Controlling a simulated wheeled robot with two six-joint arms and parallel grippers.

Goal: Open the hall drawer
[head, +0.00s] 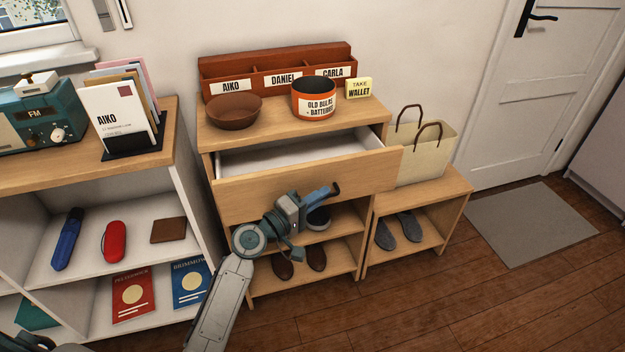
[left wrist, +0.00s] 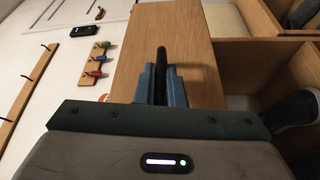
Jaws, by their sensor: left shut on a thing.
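The hall drawer (head: 240,198) is a light wood front below the cabinet top, and it stands pulled out with its pale inside (head: 290,157) showing. No contents show in the visible part of the inside. My left gripper (head: 330,190) is in front of the drawer and shut on its dark handle (head: 337,187). In the left wrist view the blue fingers (left wrist: 162,85) close around the black handle (left wrist: 162,58), against the wood front (left wrist: 195,60). My right gripper is not in view.
The hall cabinet top (head: 250,132) holds a brown bowl (head: 234,110), a tin (head: 314,100) and a sorter (head: 230,75). Shoes (head: 317,256) sit on shelves below. A bench with a bag (head: 420,155) stands right; a white shelf unit (head: 90,265) stands left.

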